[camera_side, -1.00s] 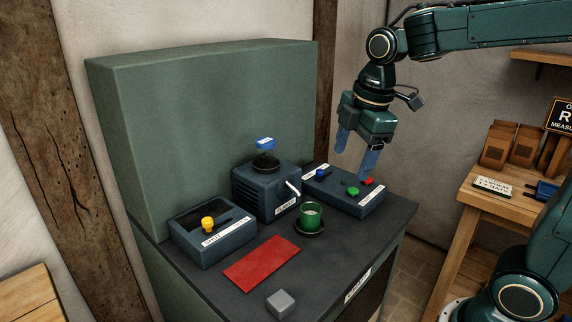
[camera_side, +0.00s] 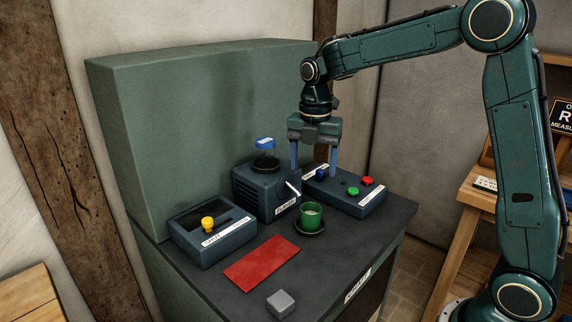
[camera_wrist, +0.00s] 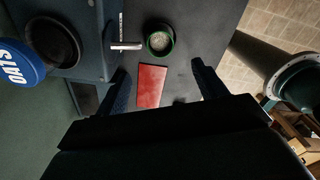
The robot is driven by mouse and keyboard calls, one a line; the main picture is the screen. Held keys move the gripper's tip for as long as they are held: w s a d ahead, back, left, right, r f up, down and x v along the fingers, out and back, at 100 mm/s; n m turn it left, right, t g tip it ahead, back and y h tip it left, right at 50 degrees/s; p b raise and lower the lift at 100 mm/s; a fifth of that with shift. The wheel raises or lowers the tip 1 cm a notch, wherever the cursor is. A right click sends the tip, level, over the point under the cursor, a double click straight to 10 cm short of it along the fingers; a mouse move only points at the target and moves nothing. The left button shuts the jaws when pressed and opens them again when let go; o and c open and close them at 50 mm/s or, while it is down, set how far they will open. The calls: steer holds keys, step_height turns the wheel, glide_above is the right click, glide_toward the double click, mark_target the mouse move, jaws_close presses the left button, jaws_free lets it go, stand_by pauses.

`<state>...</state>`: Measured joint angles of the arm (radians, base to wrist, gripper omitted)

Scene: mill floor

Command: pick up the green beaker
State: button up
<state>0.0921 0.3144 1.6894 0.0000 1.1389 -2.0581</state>
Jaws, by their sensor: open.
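The green beaker (camera_side: 311,214) stands upright on a dark round saucer (camera_side: 313,230) on the dark cabinet top. Pale contents show inside it. In the wrist view the beaker (camera_wrist: 159,40) is beyond the fingertips, near the top middle. My gripper (camera_side: 315,172) points down with its two blue fingers apart and nothing between them. In the wrist view the fingers (camera_wrist: 158,72) spread on either side of a red mat.
A dark box with a blue-lidded top (camera_side: 265,190) and a pale lever stands left of the beaker. A button panel (camera_side: 345,196) is behind right. A red mat (camera_side: 262,262), a grey block (camera_side: 281,302) and a yellow-knob box (camera_side: 212,236) lie forward and left. The cabinet's tall back (camera_side: 205,120) rises behind.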

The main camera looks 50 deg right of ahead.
glide_above(311, 210)
steer(key=s+a, duration=0.1)
steer(key=a, duration=0.1)
step_height(311, 210, down, 8)
steer(key=shift+s, duration=0.15)
steer(key=shift+d+f, duration=0.1)
steer(key=shift+f, duration=0.1)
steer(key=shift+f, duration=2.65)
steer(key=c, duration=1.1)
steer(key=shift+r, duration=0.1)
steer(key=shift+c, duration=0.2)
step_height(311, 210, up, 20)
